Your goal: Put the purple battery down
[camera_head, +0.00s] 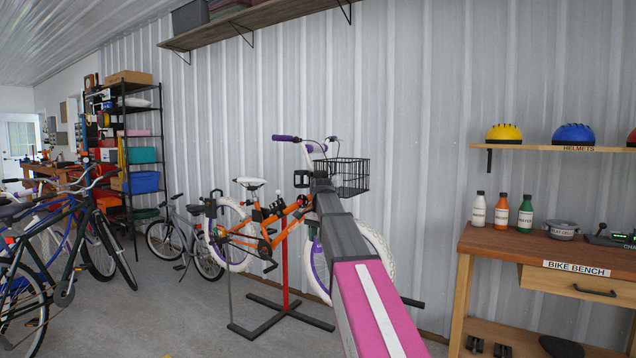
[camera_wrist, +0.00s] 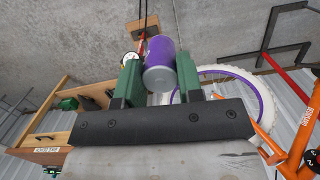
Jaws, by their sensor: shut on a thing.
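The purple battery (camera_wrist: 159,52) is a short cylinder with a grey end face, seen in the wrist view. My gripper (camera_wrist: 158,72) is shut on it, with one green finger on each side. The battery is held in the air, with grey floor behind it in that view. In the head view my arm reaches away from me toward the bike on the stand. The gripper's end (camera_head: 303,179) is small and dark there, and I cannot make out the battery for sure.
An orange bike (camera_head: 261,240) with a black basket (camera_head: 349,176) hangs on a repair stand (camera_head: 284,310) behind my arm. A wooden bike bench (camera_head: 546,247) with several bottles and a dish stands at the right. Other bikes and a black shelf (camera_head: 133,155) are at the left.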

